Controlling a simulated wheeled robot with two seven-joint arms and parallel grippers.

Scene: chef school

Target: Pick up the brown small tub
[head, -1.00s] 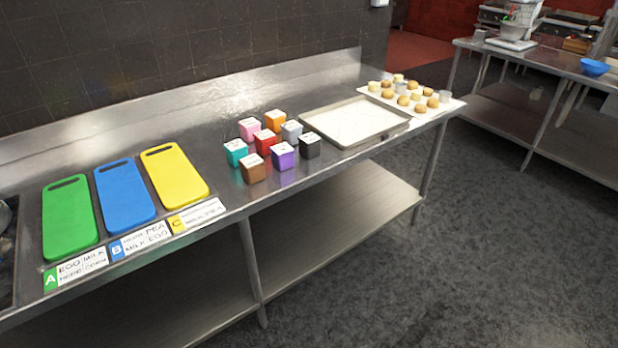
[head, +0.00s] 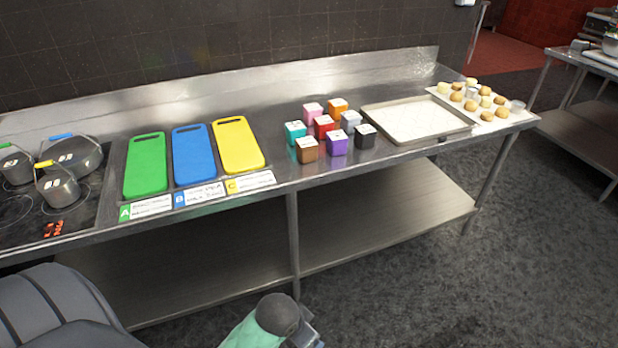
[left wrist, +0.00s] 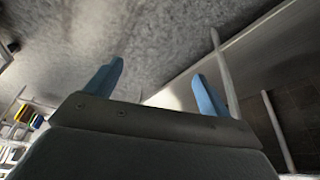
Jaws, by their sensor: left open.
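The brown small tub (head: 307,149) stands on the steel counter in the head view, at the front left of a cluster of small box-shaped tubs. A purple tub (head: 336,143) stands to its right, a teal one (head: 295,132) behind it to the left, and a red one (head: 324,125) behind it to the right. In the left wrist view my left gripper (left wrist: 158,70) is open and empty, its two blue fingers wide apart. It is away from the tubs. The brown tub cannot be made out in that view. My right gripper is not in view.
Green (head: 146,165), blue (head: 194,155) and yellow (head: 237,145) boards lie left of the tubs, with labels in front. Pots (head: 58,187) stand on a hob at far left. A tray (head: 415,122) lies to the right. The counter's front edge (head: 330,172) lies before the tubs.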

